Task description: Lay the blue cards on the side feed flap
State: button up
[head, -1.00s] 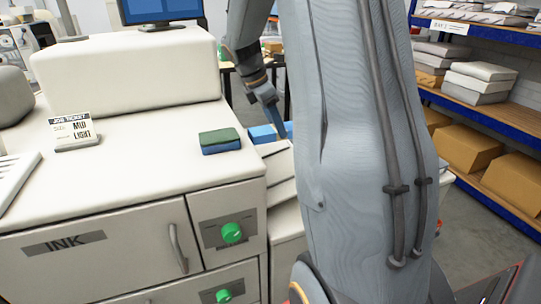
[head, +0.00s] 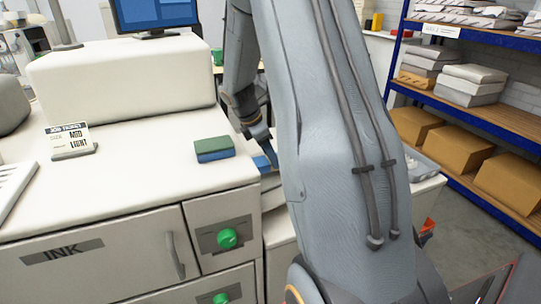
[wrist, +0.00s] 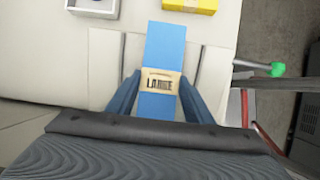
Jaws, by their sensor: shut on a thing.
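The blue cards (wrist: 166,45) are a long blue stack with a paper band marked LARGE (wrist: 160,82). My gripper (wrist: 160,88) is shut on them, one finger on each long side. In the head view the blue cards (head: 262,163) show only in part beside my gripper (head: 263,146), and my arm hides the rest. The side feed flap (wrist: 105,72) is a pale panel with raised strips, under and around the cards in the wrist view. In the head view part of the flap (head: 272,190) shows at the machine's right side. I cannot tell whether the cards touch it.
A green and blue block (head: 214,149) lies on the machine top near its right edge. A job ticket (head: 70,141) stands further left. A lever with a green knob (wrist: 270,68) is right of the flap. Shelves (head: 470,105) with boxes stand at the right.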

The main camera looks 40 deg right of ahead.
jog(key=shift+f, duration=0.45)
jog(key=o, duration=1.2)
jog(key=shift+r, duration=0.5)
jog(key=b+v, duration=0.2)
jog(key=v, duration=1)
jog(key=shift+a+b, duration=0.1)
jog(key=shift+b, duration=0.2)
